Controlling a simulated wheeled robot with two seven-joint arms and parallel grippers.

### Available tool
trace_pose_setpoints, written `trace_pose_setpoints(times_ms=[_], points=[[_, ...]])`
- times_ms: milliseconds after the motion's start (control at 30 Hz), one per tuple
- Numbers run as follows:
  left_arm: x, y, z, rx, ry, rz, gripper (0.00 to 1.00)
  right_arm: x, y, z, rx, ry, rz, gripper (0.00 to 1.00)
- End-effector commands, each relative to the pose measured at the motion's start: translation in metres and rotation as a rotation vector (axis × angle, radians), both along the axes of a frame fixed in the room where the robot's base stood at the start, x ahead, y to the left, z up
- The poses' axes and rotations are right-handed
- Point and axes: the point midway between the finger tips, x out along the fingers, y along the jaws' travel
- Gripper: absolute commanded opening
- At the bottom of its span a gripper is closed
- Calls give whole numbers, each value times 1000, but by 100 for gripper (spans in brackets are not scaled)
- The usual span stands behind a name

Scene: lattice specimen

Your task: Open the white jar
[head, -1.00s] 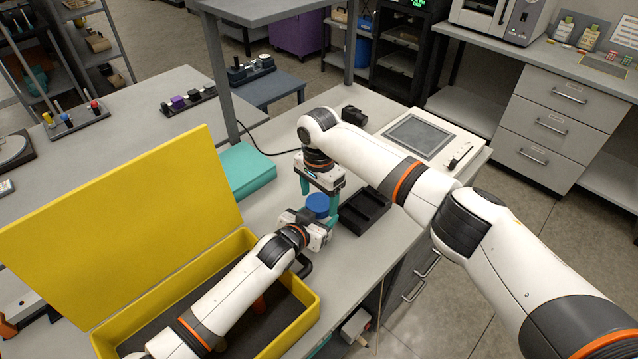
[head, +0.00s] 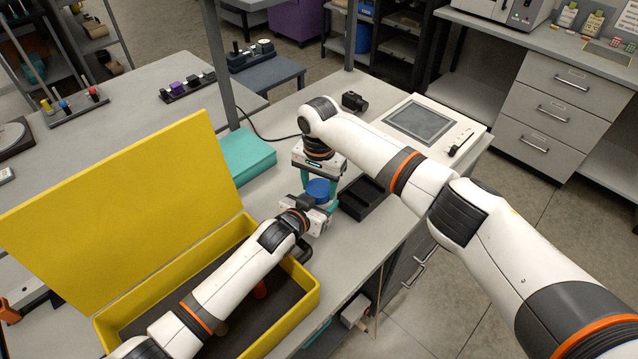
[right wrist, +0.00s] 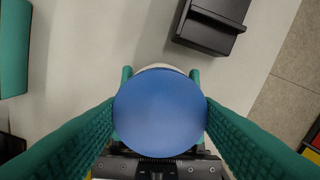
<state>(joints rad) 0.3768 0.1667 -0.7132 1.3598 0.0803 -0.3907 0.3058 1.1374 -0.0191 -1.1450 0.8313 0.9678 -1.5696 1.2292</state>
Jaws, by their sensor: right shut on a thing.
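The white jar has a round blue lid (head: 318,190) and stands on the grey bench. In the right wrist view only a white sliver of the jar (right wrist: 160,68) shows behind the lid (right wrist: 160,112). My right gripper (head: 319,184) reaches down from above, shut on the lid with one teal finger on each side. My left gripper (head: 311,212) comes in low from the near side. Its teal fingertips (right wrist: 160,76) lie on both sides of the jar's body below the lid and appear to hold it. Most of the jar's body is hidden.
A black tray (head: 349,207) lies close right of the jar. A teal case (head: 245,158) lies behind left. The open yellow box (head: 312,303) is under my left arm. A white device with a screen (head: 467,130) and a black object (head: 354,101) stand farther back.

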Motion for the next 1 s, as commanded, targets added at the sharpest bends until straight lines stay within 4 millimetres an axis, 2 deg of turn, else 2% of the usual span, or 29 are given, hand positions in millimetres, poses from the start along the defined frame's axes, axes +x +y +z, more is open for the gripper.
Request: trace_pose_setpoints(times_ms=[100, 300, 400, 667, 700, 800, 1000], points=[[0, 0, 0, 0, 0, 0, 0, 0, 0, 0, 0, 0, 240, 28], [0, 0, 0, 0, 0, 0, 0, 1, -1, 0, 0, -1, 522, 28], [0, 0, 0, 0, 0, 0, 0, 1, -1, 1, 0, -1, 573, 28], [0, 0, 0, 0, 0, -1, 0, 1, -1, 1, -1, -2, 579, 28], [0, 0, 0, 0, 0, -1, 0, 1, -1, 1, -1, -2, 579, 59], [0, 0, 0, 0, 0, -1, 0, 1, -1, 1, 0, -1, 578, 75], [0, 0, 0, 0, 0, 0, 0, 0, -1, 1, 0, -1, 578, 77]])
